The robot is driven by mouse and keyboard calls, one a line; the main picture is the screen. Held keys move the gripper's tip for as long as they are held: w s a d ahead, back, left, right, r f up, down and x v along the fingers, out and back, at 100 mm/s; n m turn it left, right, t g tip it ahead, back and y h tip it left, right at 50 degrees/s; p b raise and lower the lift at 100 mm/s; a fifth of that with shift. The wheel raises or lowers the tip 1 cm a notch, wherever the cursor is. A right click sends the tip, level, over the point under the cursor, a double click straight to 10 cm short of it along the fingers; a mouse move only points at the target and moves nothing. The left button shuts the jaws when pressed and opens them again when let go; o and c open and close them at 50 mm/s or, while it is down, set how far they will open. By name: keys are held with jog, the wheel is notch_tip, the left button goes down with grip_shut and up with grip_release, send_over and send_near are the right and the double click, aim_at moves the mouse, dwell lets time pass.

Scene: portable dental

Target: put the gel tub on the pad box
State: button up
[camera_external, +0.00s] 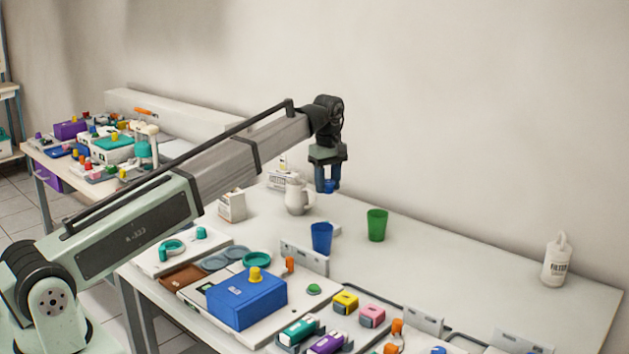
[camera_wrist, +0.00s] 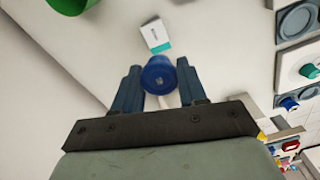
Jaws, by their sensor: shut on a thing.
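My gripper (camera_external: 328,180) is raised above the rear of the table, fingers pointing down. A white box with a teal band (camera_wrist: 154,35), likely the pad box, lies on the table beyond the tub in the wrist view. In the external view, a small white thing (camera_external: 335,229), perhaps this box, is partly hidden behind a blue cup.
The blue cup (camera_external: 321,239) and a green cup (camera_external: 377,225) stand on the table (camera_external: 460,265). A white jug (camera_external: 298,196) and a white carton (camera_external: 232,206) stand left of them. A blue case (camera_external: 247,300) and several small items fill the front. The table's right rear is mostly clear.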

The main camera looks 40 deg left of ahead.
jog(key=shift+w+r+n, duration=0.1)
jog(key=shift+w+n, duration=0.2)
jog(key=shift+w, duration=0.1)
jog(key=shift+s+f+n, duration=0.15)
jog(key=shift+f+n, duration=0.1)
jog(key=shift+n, duration=0.05)
jog(key=shift+f, duration=4.8)
jog(key=shift+f, duration=0.15)
jog(key=o, duration=1)
notch_tip(320, 180, up, 12)
jog(key=shift+r, duration=0.2)
jog(key=shift+d, duration=0.1)
